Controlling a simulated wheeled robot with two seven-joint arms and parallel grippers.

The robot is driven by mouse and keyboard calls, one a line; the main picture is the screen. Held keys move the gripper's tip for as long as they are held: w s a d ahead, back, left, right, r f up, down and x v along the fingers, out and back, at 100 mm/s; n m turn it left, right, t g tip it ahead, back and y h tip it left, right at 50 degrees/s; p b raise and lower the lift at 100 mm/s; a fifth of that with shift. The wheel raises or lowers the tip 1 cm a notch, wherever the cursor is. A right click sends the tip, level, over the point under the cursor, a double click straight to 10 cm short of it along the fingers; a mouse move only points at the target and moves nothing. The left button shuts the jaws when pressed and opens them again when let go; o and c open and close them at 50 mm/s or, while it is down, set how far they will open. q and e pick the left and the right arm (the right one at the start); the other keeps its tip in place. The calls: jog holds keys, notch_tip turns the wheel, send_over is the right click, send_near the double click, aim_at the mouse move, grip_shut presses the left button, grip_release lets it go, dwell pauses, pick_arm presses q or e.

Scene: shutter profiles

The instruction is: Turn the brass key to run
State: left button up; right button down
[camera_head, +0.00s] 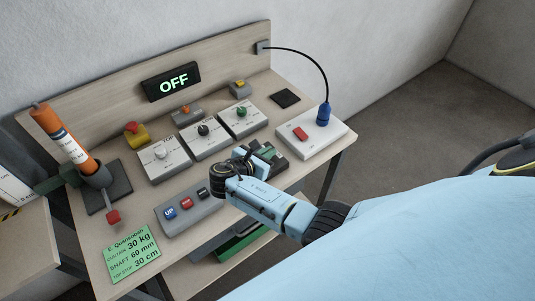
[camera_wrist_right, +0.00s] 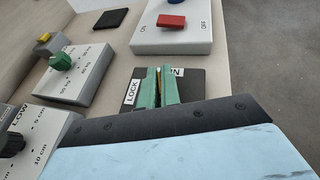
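The brass key (camera_wrist_right: 159,77) shows as a thin upright sliver between the two green fingertips of my right gripper (camera_wrist_right: 160,86) in the right wrist view. The fingers are close together with the key between them, and most of it is hidden. It stands at a black key plate (camera_wrist_right: 191,83) with a LOCK label on the left and a partly covered label, ending in N, on the right. In the head view my right gripper (camera_head: 254,162) hides the key and much of its plate. My left gripper is not in view.
A white box with a red rocker switch (camera_head: 300,133) and a blue post stands behind the key plate. White dial boxes (camera_head: 208,141) and a grey button box (camera_head: 190,211) lie to the left. An OFF display (camera_head: 172,82) is on the back board.

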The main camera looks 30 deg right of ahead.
jog(key=shift+m+g+h+b, duration=0.5)
jog(key=shift+m+g+b, duration=0.45)
jog(key=shift+m+g, duration=0.75)
jog(key=shift+g, duration=0.3)
jog(key=c, duration=1.6)
grip_release()
jog(key=shift+d, duration=0.1)
jog(key=v, duration=1.3)
jog(key=shift+a+r+b, duration=0.2)
jog(key=shift+a+b, duration=0.05)
jog(key=shift+b, duration=0.1)
